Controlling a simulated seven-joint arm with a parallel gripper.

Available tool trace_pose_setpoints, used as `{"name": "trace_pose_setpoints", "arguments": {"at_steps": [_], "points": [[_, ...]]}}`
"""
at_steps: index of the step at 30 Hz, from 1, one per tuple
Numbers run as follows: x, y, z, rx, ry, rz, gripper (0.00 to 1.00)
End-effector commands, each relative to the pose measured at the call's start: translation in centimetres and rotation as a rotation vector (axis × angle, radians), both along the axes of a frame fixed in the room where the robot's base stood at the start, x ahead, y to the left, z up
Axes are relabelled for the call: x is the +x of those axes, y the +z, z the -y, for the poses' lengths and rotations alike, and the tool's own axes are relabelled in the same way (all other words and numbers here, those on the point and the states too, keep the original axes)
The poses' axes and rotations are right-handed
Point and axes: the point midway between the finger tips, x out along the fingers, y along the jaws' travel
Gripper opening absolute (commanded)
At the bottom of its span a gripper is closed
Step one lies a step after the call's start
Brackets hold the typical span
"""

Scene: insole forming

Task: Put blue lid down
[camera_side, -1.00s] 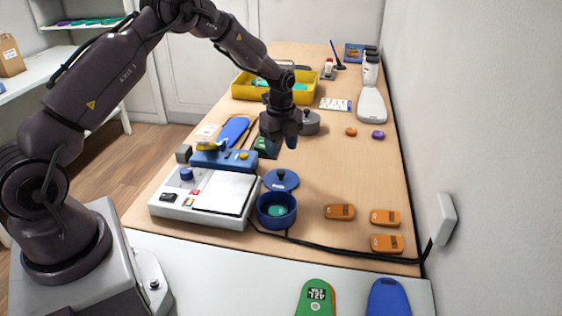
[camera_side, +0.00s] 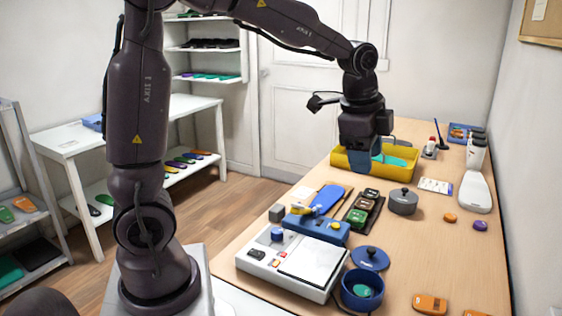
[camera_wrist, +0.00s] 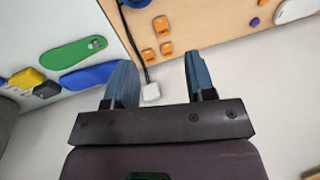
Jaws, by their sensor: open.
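The blue lid (camera_side: 370,257), with a dark knob on top, lies flat on the wooden table in the side view. It is just behind the blue pot (camera_side: 362,289), which stands uncovered with something green inside. My gripper (camera_side: 367,163) is well behind and above the lid, in line with the yellow bin, and does not touch the lid. In the wrist view my gripper (camera_wrist: 160,72) has its two blue fingers wide apart with nothing between them. A blue round piece shows at that view's top edge; I cannot tell whether it is lid or pot.
A white device (camera_side: 290,266) stands left of the pot. A grey lidded pot (camera_side: 403,201) and a dark tray of small boxes (camera_side: 363,210) are behind it. The yellow bin (camera_side: 343,168) is at the back. The table right of the lid is mostly clear.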

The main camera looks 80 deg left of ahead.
Motion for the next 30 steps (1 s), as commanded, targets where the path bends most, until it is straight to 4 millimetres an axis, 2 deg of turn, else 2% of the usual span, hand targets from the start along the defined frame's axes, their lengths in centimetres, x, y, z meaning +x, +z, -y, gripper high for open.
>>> {"name": "trace_pose_setpoints", "arguments": {"at_steps": [1,6,9,13,19,30], "points": [[-2.1,1.5,1.0,-0.018,0.076,0.041,0.50],[-8.7,3.8,3.4,-0.122,0.363,0.152,0.50],[-12.2,4.0,4.3,-0.196,0.513,0.204,0.50],[-15.4,3.5,5.1,-0.282,0.663,0.248,0.50],[-17.4,2.9,5.5,-0.346,0.766,0.270,0.50],[-17.4,2.9,5.5,-0.347,0.773,0.271,0.50]]}}
